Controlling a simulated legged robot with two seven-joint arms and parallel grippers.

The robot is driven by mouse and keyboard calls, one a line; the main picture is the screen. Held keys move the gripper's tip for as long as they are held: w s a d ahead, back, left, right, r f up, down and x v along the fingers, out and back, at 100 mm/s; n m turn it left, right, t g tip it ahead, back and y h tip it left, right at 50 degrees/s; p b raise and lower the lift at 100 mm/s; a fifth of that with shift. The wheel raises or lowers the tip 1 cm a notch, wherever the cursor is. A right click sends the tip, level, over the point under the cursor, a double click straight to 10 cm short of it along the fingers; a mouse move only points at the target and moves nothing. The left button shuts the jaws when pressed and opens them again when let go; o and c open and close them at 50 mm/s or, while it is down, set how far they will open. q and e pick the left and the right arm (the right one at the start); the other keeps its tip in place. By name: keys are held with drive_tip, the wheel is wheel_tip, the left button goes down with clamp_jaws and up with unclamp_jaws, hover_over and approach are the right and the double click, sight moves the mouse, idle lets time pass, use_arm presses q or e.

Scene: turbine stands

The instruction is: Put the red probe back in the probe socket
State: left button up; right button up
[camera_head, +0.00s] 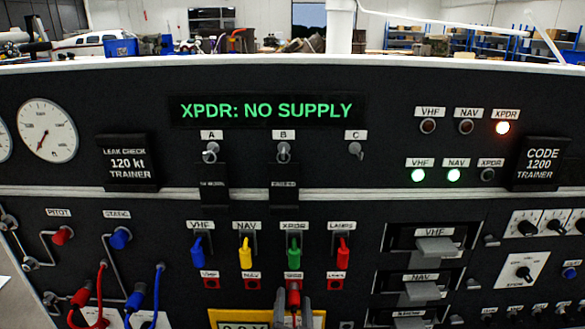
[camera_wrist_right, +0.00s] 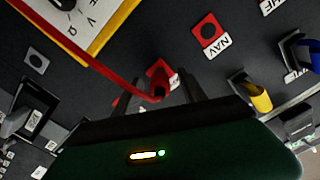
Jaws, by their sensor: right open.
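The red probe (camera_head: 293,292) stands at the red jack under the XPDR switch; its tip is hidden, so I cannot tell how deep it sits. In the right wrist view the red probe (camera_wrist_right: 158,92) trails a red cable toward the yellow-framed meter. My right gripper (camera_head: 292,312) is open, with one finger on each side of the probe; the same gripper (camera_wrist_right: 160,90) shows from the wrist. A grey square plate with a dark hole (camera_wrist_right: 36,60) lies beside the meter; I cannot tell whether it is the probe socket. My left gripper is out of view.
The yellow-framed meter (camera_head: 240,318) is partly cut off at the bottom edge. Blue, yellow, green and red switch levers (camera_head: 294,254) stick out above the jacks. Grey drawer-like handles (camera_head: 436,248) project at right. Red and blue hoses (camera_head: 100,300) hang at left.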

drive_tip(key=shift+d, duration=0.2)
drive_tip(key=shift+a, duration=0.4)
drive_tip(key=shift+d+f+b, duration=0.1)
drive_tip(key=shift+b, duration=0.25)
drive_tip(key=shift+d, duration=0.25)
drive_tip(key=shift+c, duration=0.6)
drive_tip(key=shift+a, duration=0.1)
clamp_jaws()
drive_tip(key=shift+f, duration=0.1)
